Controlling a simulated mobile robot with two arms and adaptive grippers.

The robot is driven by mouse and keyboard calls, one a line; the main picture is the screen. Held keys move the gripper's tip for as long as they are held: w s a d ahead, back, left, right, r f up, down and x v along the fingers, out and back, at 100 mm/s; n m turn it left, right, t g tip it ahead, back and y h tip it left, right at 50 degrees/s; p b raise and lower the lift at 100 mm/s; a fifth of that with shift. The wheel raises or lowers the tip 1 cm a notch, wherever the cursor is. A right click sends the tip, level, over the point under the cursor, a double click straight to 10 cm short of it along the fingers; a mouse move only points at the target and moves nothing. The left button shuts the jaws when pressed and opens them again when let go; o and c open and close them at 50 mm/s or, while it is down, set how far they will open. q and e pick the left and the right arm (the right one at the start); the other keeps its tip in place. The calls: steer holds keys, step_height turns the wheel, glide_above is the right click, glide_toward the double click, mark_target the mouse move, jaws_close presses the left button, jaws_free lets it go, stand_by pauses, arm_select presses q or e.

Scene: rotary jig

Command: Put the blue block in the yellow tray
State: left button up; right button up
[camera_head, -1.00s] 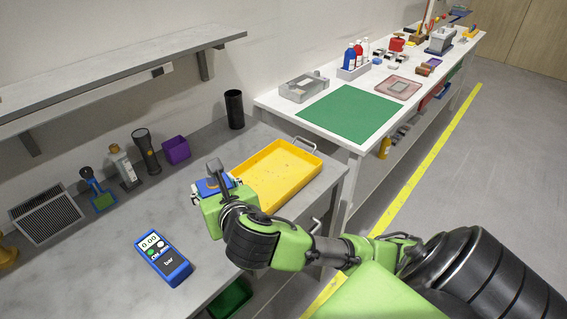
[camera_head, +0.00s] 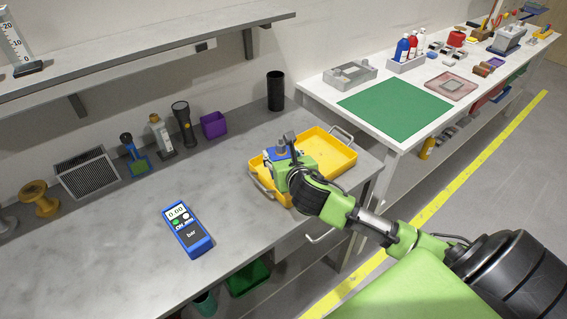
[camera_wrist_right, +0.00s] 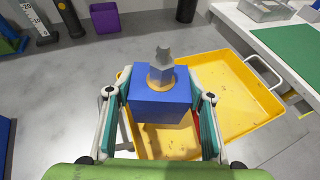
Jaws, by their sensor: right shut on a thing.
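The blue block (camera_wrist_right: 160,92), with an orange ring and a grey knob on top, is held between the fingers of my right gripper (camera_wrist_right: 158,100). In the head view my right gripper (camera_head: 277,168) is over the left part of the yellow tray (camera_head: 338,160), and a little of the blue block (camera_head: 282,154) shows there. The wrist view shows the yellow tray (camera_wrist_right: 235,100) below and behind the block, extending to the right. The gap between block and tray floor is hard to judge. My left gripper is not in view.
A blue pressure meter (camera_head: 187,230) lies on the grey bench. A black cylinder (camera_head: 276,90) stands behind the tray. A purple bin (camera_head: 214,125), a flashlight (camera_head: 184,124) and other items line the wall. A white table with a green mat (camera_head: 395,108) is at right.

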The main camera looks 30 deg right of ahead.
steer(key=shift+w+d+f, duration=0.35)
steer(key=shift+d+f, duration=0.05)
steer(key=shift+f, duration=0.05)
steer(key=shift+w+d+f, duration=0.1)
steer(key=shift+d+f, duration=0.05)
steer(key=shift+f, duration=1.65)
steer(key=shift+f, duration=0.1)
steer(key=o, duration=1.5)
steer(key=shift+f, duration=0.1)
steer(key=v, duration=1.2)
